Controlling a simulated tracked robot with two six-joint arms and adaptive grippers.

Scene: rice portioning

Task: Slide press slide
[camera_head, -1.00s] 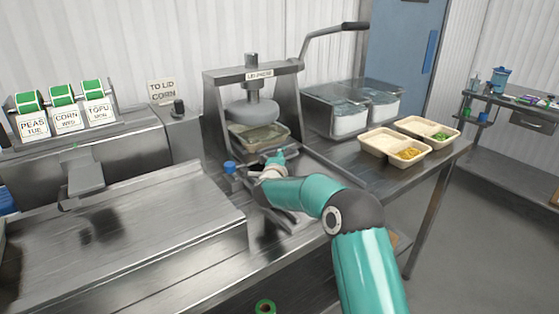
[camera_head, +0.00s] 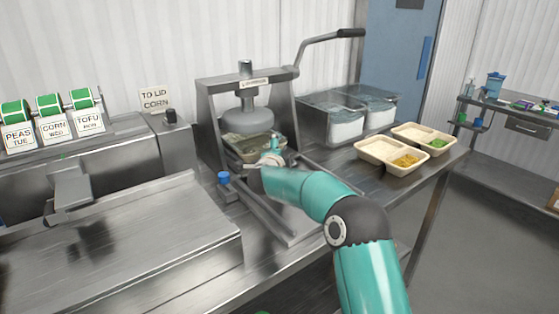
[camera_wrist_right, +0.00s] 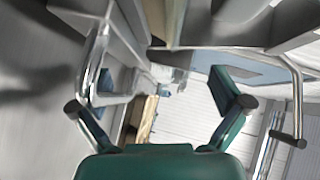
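The lid press (camera_head: 205,110) stands at the back of the steel bench, with its round press head (camera_head: 246,121) above a tray (camera_head: 243,155). The tray sits under the head on the press slide, whose metal rails (camera_head: 311,229) run toward the front right. My right gripper (camera_head: 272,158) is in front of the tray, partly overlapping it in the head view; I cannot tell if it touches. In the right wrist view the right gripper (camera_wrist_right: 160,106) has its fingers spread with nothing clearly between them. My left gripper is not in view.
The press lever (camera_head: 325,37) sticks up to the right. Clear-lidded bins (camera_head: 335,118) and two food trays, one with corn (camera_head: 372,154) and one with peas (camera_head: 420,131), stand right of the press. A blue knob (camera_head: 223,178) is left of the slide. Label rolls (camera_head: 50,103) stand left.

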